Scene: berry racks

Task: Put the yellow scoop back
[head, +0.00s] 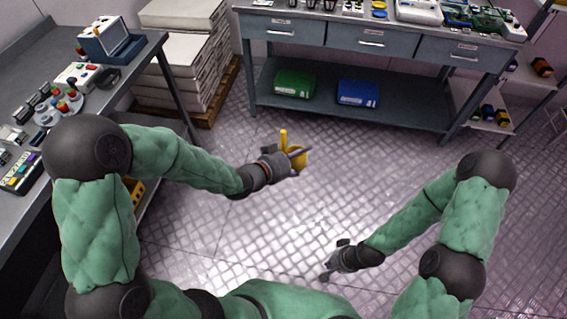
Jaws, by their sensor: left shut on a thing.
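The yellow scoop (299,160) is in the head view, held in the air above the metal floor near the middle of the picture. My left gripper (292,155) is shut on it. A yellow part sticks up above the gripper and a wider yellow part shows to its right; the gripper hides the rest. My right gripper (330,268) is lower in the picture, over bare floor and away from the scoop. It is small and dark, and I cannot tell whether its fingers are apart.
A grey workbench with drawers (372,42) stands at the back, with green (294,83) and blue (358,93) bins on its lower shelf. A side table with small devices (75,75) is at left. Stacked white boxes (185,50) stand on a pallet. The central floor is clear.

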